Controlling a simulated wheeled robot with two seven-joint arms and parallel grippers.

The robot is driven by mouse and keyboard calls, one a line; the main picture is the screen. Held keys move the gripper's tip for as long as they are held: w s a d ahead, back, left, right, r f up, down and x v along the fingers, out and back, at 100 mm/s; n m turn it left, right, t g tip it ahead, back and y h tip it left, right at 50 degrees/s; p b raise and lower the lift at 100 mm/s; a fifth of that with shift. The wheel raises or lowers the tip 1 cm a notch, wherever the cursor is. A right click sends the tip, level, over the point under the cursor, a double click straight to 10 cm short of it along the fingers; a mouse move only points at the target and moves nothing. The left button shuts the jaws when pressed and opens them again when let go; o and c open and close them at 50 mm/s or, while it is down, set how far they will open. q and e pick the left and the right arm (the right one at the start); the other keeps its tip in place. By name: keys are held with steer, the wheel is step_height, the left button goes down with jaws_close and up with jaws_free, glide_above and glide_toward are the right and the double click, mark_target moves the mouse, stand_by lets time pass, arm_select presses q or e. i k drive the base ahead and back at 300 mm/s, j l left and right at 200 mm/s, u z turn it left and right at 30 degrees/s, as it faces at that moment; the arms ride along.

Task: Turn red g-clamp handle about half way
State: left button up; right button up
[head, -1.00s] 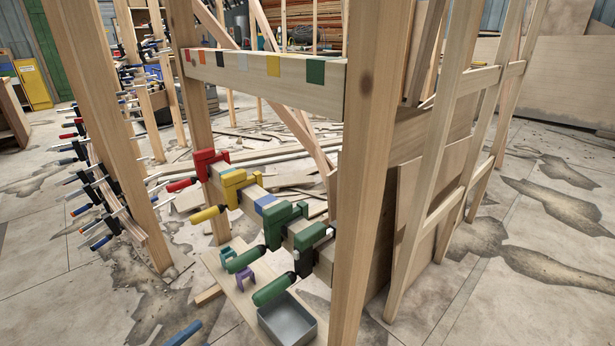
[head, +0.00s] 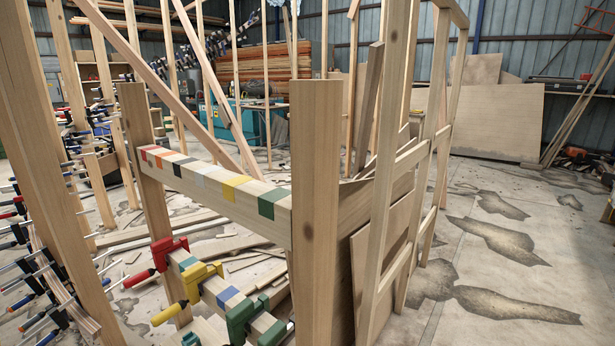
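A green clamp (head: 240,318) is further right, cut by the bottom of the view. Neither of my grippers shows in the head view.
The upper rail (head: 220,194) with coloured patches runs above the clamps, between a left post (head: 143,150) and a thick right post (head: 316,170). A rack of several clamps (head: 40,265) stands at the left. The concrete floor (head: 500,290) at the right is open.

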mark_target(160, 248)
steer(key=k+u, duration=0.1)
steer(key=u, duration=1.15)
steer(key=i+j+z, duration=0.65)
steer(key=i+j, duration=0.3)
